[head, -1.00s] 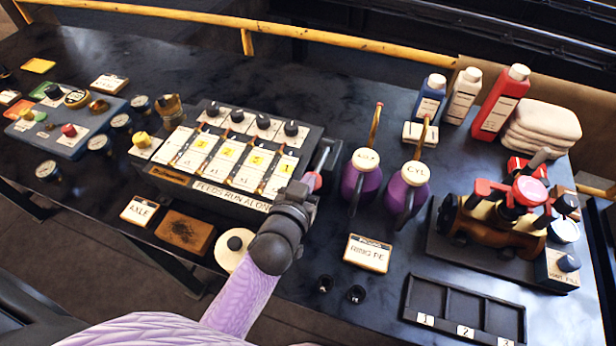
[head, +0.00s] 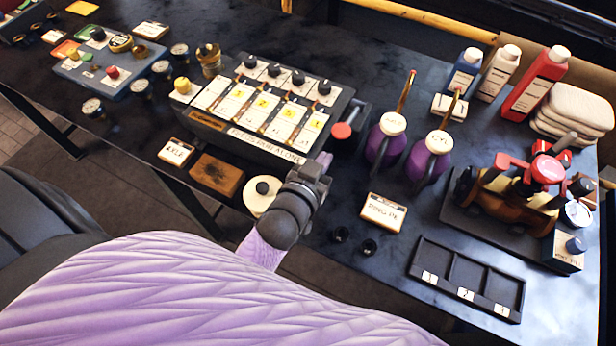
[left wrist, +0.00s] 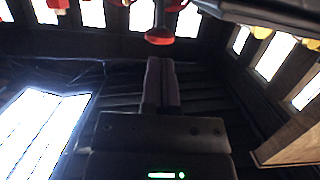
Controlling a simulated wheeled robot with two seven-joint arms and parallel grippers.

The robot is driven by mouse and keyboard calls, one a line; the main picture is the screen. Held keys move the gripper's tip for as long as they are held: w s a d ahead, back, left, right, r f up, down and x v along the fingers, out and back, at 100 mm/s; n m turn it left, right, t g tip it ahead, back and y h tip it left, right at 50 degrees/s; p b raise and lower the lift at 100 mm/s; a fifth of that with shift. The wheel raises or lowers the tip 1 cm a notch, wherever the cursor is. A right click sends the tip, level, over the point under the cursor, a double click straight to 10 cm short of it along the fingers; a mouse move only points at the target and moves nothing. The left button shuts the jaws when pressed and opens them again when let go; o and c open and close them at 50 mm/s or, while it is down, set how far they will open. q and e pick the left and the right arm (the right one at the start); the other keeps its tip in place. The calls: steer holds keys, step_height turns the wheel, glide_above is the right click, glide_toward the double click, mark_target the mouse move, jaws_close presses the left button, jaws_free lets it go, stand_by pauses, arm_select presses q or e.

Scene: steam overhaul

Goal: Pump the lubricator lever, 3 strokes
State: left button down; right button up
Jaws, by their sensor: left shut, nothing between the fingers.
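The lubricator (head: 265,105) is a dark box with white panels, yellow number tags and several black knobs on top. Its lever ends in a red knob (head: 342,131) at the box's right end. My left gripper (head: 325,160) is shut and empty just in front of and below the red knob, seemingly apart from it. In the left wrist view the two closed fingers (left wrist: 161,62) point at the red knob (left wrist: 159,37), with a small gap. The lever's pivot is hard to make out. My right gripper is not in view.
Two purple oil cans (head: 384,140) stand right of the lever. A white round lid (head: 262,196) and a brown block (head: 217,175) lie near the front edge. A black three-slot tray (head: 467,278) and a brown model engine (head: 510,195) are further right.

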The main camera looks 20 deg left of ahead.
arm_select(q)
steer(key=s, duration=0.3)
steer(key=s+f, duration=0.1)
steer(key=s, duration=0.1)
steer(key=shift+s+a, duration=0.2)
steer(key=shift+s, duration=0.1)
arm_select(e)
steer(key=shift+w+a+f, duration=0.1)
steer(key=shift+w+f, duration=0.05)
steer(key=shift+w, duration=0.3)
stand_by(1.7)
